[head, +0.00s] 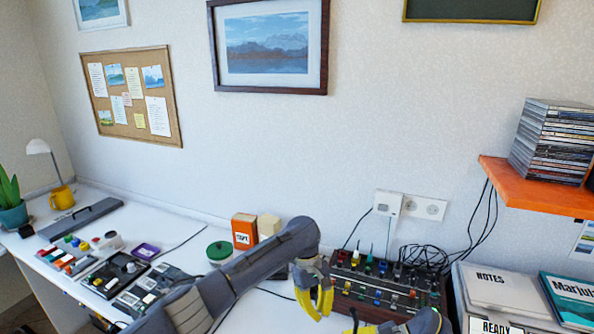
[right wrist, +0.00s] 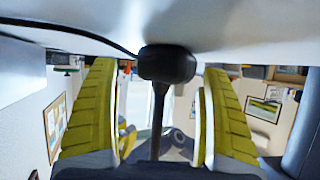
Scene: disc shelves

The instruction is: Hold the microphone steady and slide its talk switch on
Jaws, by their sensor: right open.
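In the right wrist view a black rounded base (right wrist: 167,63) with a thin dark stem (right wrist: 159,112), probably the microphone, meets the white surface. My right gripper (right wrist: 160,75) is open, one yellow finger on each side of it with gaps. The talk switch cannot be made out. In the head view the microphone is not visible. My left gripper (head: 322,316) is above the desk, in front of the knobbed mixer; its yellow fingertips look close together, and their opening is unclear. My right gripper is partly cut off at the bottom edge.
The mixer (head: 385,284) with loose cables stands at the wall. Notebooks (head: 500,290) are to its right, below an orange shelf (head: 530,180). A green-lidded tin (head: 220,252) and orange box (head: 244,231) stand behind my left arm. Small gear covers the desk's left.

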